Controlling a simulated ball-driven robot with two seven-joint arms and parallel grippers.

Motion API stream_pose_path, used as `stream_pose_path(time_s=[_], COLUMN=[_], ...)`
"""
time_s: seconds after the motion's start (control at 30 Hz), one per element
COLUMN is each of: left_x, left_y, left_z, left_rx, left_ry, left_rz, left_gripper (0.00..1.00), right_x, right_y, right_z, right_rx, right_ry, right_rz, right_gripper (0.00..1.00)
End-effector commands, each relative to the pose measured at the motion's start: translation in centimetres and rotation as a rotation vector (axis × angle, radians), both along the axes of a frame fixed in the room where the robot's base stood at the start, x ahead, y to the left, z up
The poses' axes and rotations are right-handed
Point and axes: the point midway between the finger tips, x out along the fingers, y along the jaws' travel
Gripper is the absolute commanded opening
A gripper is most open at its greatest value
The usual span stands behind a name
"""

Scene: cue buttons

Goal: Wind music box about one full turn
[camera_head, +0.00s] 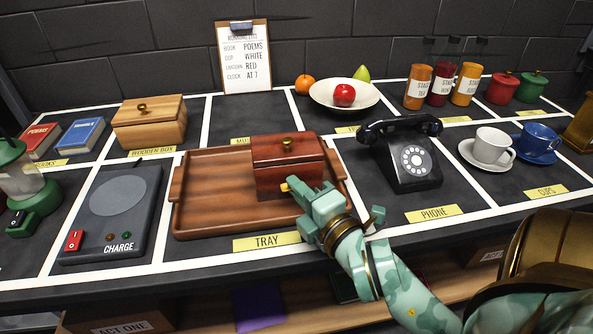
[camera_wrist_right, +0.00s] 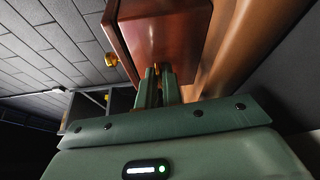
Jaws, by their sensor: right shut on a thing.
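The music box (camera_head: 283,160) is a dark red-brown wooden box with a small brass lid knob. It stands upright on the right part of the wooden tray (camera_head: 215,225), lid closed. In the right wrist view the music box (camera_wrist_right: 170,35) fills the top middle. My right gripper (camera_head: 292,187) is at the box's front face, shut on the small brass winding key (camera_wrist_right: 157,69). The fingers hide most of the key, so its angle cannot be told. My left gripper is not in view.
A black telephone (camera_head: 408,160) stands right of the tray. A charging pad (camera_head: 112,222) lies to the left and a wooden box (camera_head: 149,128) behind left. The marked square behind the tray (camera_head: 238,116) is empty. A clipboard (camera_head: 244,60) leans at the back wall.

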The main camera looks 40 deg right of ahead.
Motion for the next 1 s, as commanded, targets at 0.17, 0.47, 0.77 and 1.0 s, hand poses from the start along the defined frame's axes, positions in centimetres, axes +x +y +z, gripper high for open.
stream_pose_path(time_s=[0.17,0.47,0.77,1.0], left_x=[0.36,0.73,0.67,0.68], left_y=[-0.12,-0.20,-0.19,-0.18], left_z=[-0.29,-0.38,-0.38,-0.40], left_rx=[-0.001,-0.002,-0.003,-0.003], left_ry=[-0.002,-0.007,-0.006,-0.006], left_rz=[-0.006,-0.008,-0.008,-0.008], left_gripper=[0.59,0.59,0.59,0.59], right_x=[0.00,0.00,0.00,0.00], right_y=[-0.04,-0.04,-0.03,-0.01], right_z=[-0.28,-0.20,-0.20,-0.14], right_rx=[0.047,0.067,0.067,0.066], right_ry=[-0.023,-0.038,-0.037,-0.039], right_rz=[-0.002,-0.001,-0.001,-0.001], right_gripper=[0.00,0.00,0.19,0.25])
